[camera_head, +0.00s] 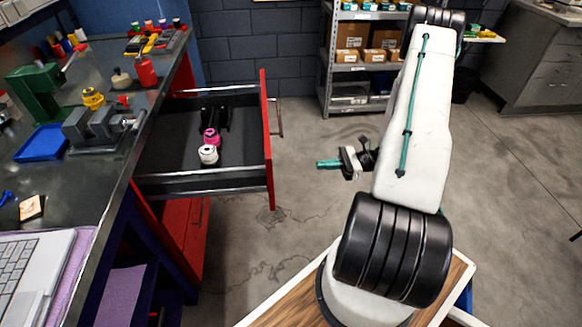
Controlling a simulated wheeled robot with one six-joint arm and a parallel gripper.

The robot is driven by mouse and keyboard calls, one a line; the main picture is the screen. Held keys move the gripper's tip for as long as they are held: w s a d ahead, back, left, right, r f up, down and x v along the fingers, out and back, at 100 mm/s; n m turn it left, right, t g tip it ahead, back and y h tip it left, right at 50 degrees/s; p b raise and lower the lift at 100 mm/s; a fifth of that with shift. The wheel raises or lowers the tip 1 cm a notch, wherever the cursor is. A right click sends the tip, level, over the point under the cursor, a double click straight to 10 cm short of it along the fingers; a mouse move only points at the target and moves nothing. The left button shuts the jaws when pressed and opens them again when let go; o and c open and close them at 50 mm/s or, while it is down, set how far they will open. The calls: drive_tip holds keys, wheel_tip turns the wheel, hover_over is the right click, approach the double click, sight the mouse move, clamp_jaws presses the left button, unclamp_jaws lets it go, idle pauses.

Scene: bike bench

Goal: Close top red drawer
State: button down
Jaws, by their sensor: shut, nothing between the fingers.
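The top red drawer (267,150) is pulled well out from under the workbench, and its red front faces right. Its handle (280,118) is a thin bar on the outer side of the front. Inside lie a pink roll and a white roll (208,154), with dark tools behind them. My gripper (322,164) is to the right of the drawer front, clear of it, with its teal fingertips pointing left toward the front. It appears shut and empty.
The workbench (112,170) on the left carries a green vise, a grey vise, a blue tray, bottles and a laptop (30,270). A shelf with boxes (352,60) stands at the back. The floor between drawer and arm is clear.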

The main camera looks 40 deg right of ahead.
drive_tip(key=x, duration=1.3)
drive_tip(key=shift+w+a, duration=0.25)
drive_tip(key=shift+a, duration=0.05)
